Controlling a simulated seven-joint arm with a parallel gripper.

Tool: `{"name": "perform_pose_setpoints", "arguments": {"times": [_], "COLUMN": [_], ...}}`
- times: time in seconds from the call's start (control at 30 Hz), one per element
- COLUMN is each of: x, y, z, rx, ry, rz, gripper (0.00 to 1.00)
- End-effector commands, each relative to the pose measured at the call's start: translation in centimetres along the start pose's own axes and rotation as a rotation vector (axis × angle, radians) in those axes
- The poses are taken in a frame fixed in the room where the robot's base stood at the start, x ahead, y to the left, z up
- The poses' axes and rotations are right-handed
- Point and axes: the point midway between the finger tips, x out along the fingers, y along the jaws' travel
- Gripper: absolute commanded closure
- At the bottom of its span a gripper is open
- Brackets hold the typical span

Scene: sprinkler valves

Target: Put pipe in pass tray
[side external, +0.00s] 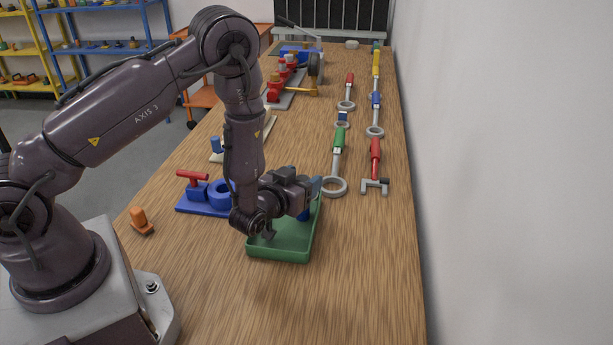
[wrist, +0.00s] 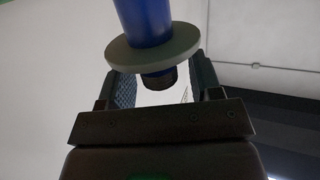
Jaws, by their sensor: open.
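The pipe (side external: 303,214) is blue and shows just below my gripper, at the far right part of the green tray (side external: 283,252). It appears to stand in the tray, but my gripper and arm hide part of it. In the wrist view the blue pipe (wrist: 147,22) has a grey round flange and a dark threaded end. My gripper (side external: 314,187) is level and points to the right, over the tray. Its fingers are open, one on each side of the pipe's end in the wrist view (wrist: 160,88), with gaps visible.
A blue base with a red-handled valve (side external: 193,180) stands left of the tray. A small orange part (side external: 141,220) lies nearer my base. Several wrenches, including a green-handled one (side external: 340,139), lie beyond on the right. The table right of the tray is clear up to the wall.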

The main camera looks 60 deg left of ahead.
Motion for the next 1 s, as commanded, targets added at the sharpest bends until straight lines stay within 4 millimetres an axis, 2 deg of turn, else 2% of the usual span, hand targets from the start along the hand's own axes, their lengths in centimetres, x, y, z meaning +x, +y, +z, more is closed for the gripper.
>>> {"name": "perform_pose_setpoints", "arguments": {"times": [0.03, 0.2, 0.4, 0.77, 0.87, 1.0], "x": [-1.1, -1.4, -1.7, -1.9, -2.0, -3.6], "y": [0.1, 0.1, 0.0, 0.3, 1.1, 2.6], "z": [0.0, -3.5, -6.1, -8.0, -9.9, -13.7], "rx": [0.002, -0.003, -0.002, -0.021, -0.059, -0.103], "ry": [-0.004, 0.005, 0.005, -0.027, -0.098, -0.253], "rz": [0.003, 0.001, 0.000, 0.012, 0.047, 0.138], "gripper": [0.41, 0.41, 0.41, 0.41, 0.41, 0.41]}}
